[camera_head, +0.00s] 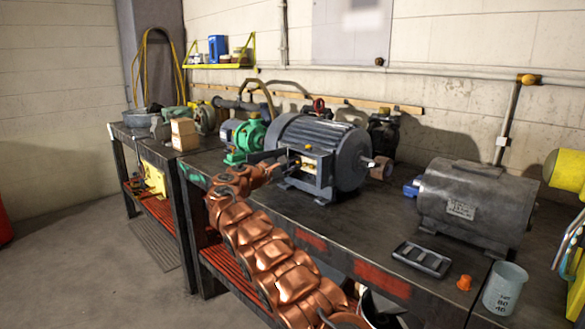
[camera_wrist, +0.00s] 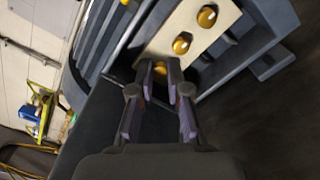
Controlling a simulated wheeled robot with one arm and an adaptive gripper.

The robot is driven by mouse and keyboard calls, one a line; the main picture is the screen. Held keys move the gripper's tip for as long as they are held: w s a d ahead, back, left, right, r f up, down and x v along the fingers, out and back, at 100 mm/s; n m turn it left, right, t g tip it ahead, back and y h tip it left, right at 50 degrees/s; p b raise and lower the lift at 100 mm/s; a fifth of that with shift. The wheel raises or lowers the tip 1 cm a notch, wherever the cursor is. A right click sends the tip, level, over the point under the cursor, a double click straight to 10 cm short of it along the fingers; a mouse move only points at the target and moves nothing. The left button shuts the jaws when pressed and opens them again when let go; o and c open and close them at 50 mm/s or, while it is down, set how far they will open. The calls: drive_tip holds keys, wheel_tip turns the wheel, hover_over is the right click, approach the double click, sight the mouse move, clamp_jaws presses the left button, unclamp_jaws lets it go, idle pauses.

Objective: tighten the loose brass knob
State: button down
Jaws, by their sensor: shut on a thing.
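The large grey motor (camera_head: 318,150) stands on the workbench, with an open terminal box (camera_head: 318,178) on its near side. In the wrist view the box holds a cream plate (camera_wrist: 188,25) with a row of brass knobs. One knob (camera_wrist: 207,16) is at the upper end and another (camera_wrist: 181,46) in the middle; both are free of my gripper. My gripper (camera_wrist: 161,68) is shut on the lowest brass knob (camera_wrist: 160,69), which shows between the fingertips and is partly hidden by them. Its thread and seating are hidden. In the head view the knobs are too small to judge.
A green pump (camera_head: 245,136) stands left of the motor. The bench front between motors is clear.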

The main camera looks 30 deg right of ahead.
drive_tip(key=shift+f+m+b, duration=0.1)
drive_tip(key=shift+m+b, duration=2.6)
drive_tip(key=shift+m, duration=5.3)
drive_tip(key=shift+a, duration=0.1)
drive_tip(key=c, duration=1.4)
unclamp_jaws()
